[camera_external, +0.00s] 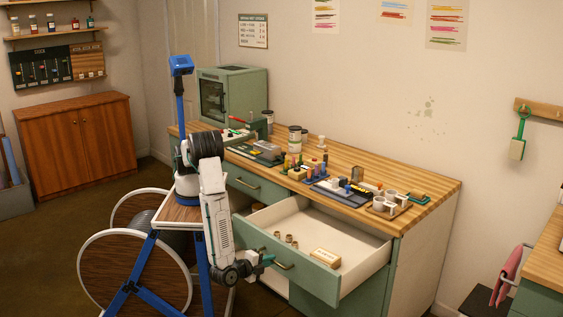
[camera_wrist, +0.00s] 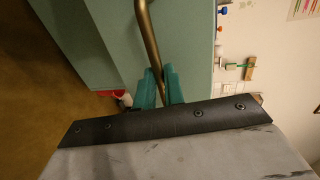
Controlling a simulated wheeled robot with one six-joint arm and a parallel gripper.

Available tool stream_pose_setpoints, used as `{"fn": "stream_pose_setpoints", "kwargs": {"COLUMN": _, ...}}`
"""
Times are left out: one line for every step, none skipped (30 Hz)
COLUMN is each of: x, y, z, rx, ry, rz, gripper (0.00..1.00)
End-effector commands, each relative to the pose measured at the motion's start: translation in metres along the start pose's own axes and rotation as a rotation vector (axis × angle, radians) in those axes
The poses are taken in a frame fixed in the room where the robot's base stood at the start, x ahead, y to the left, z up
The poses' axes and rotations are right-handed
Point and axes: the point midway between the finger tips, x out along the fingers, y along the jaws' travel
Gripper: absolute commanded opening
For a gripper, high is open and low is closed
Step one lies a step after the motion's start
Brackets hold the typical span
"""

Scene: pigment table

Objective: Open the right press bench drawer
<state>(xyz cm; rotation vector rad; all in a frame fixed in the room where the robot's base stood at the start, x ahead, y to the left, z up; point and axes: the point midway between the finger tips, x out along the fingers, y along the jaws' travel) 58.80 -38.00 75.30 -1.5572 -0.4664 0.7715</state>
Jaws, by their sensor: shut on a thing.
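The right press bench drawer (camera_external: 345,282) has a green front and a pale interior, and it stands pulled well out of the bench. Several small brownish pieces and a light box (camera_external: 325,257) lie inside it. Its brass bar handle (camera_external: 284,265) is on the front face. My gripper (camera_external: 268,261) is at this handle. In the wrist view, the teal fingers of my gripper (camera_wrist: 160,88) are shut around the lower end of the brass handle (camera_wrist: 147,32), against the green drawer front (camera_wrist: 105,40).
The wooden bench top (camera_external: 440,187) carries bottles, trays and cups. A second green drawer (camera_external: 250,185) to the left is closed. A green cabinet (camera_external: 232,95) stands at the back left. A pink item hangs at the right.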

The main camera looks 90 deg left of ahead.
Motion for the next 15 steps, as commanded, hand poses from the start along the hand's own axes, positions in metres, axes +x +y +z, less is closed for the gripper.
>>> {"fn": "stream_pose_setpoints", "kwargs": {"x": 0.0002, "y": 0.0005, "z": 0.0001, "rx": 0.0, "ry": 0.0, "rz": 0.001, "gripper": 0.0}}
{"fn": "stream_pose_setpoints", "kwargs": {"x": 0.0002, "y": 0.0005, "z": 0.0001, "rx": 0.0, "ry": 0.0, "rz": 0.001, "gripper": 0.0}}
{"fn": "stream_pose_setpoints", "kwargs": {"x": 0.0003, "y": 0.0004, "z": 0.0001, "rx": 0.0, "ry": 0.0, "rz": 0.001, "gripper": 0.22}}
{"fn": "stream_pose_setpoints", "kwargs": {"x": 0.0003, "y": 0.0004, "z": 0.0, "rx": 0.0, "ry": 0.0, "rz": 0.001, "gripper": 0.3}}
{"fn": "stream_pose_setpoints", "kwargs": {"x": 0.0003, "y": 0.0003, "z": 0.0, "rx": 0.0, "ry": 0.0, "rz": 0.001, "gripper": 0.31}}
{"fn": "stream_pose_setpoints", "kwargs": {"x": 0.0003, "y": 0.0003, "z": 0.0, "rx": 0.0, "ry": 0.0, "rz": 0.001, "gripper": 0.31}}
{"fn": "stream_pose_setpoints", "kwargs": {"x": 0.0003, "y": 0.0003, "z": 0.0, "rx": 0.0, "ry": 0.0, "rz": 0.001, "gripper": 0.31}}
{"fn": "stream_pose_setpoints", "kwargs": {"x": 0.0003, "y": 0.0002, "z": 0.0, "rx": 0.0, "ry": 0.0, "rz": 0.001, "gripper": 0.31}}
{"fn": "stream_pose_setpoints", "kwargs": {"x": 0.0003, "y": 0.0002, "z": 0.0, "rx": 0.0, "ry": 0.0, "rz": 0.001, "gripper": 0.31}}
{"fn": "stream_pose_setpoints", "kwargs": {"x": 0.0004, "y": 0.0001, "z": 0.0, "rx": 0.0, "ry": 0.0, "rz": 0.001, "gripper": 0.31}}
{"fn": "stream_pose_setpoints", "kwargs": {"x": 0.0003, "y": 0.0001, "z": -0.0001, "rx": 0.0, "ry": 0.0, "rz": 0.0, "gripper": 0.31}}
{"fn": "stream_pose_setpoints", "kwargs": {"x": 0.0001, "y": 0.0001, "z": -0.0001, "rx": 0.0, "ry": 0.0, "rz": 0.0, "gripper": 0.31}}
{"fn": "stream_pose_setpoints", "kwargs": {"x": -0.0007, "y": 0.0001, "z": -0.0002, "rx": 0.0, "ry": 0.001, "rz": 0.0, "gripper": 0.31}}
{"fn": "stream_pose_setpoints", "kwargs": {"x": -0.0021, "y": 0.0001, "z": -0.0003, "rx": 0.0, "ry": 0.001, "rz": 0.001, "gripper": 0.31}}
{"fn": "stream_pose_setpoints", "kwargs": {"x": -0.0051, "y": 0.0001, "z": -0.0005, "rx": -0.001, "ry": 0.002, "rz": 0.001, "gripper": 0.31}}
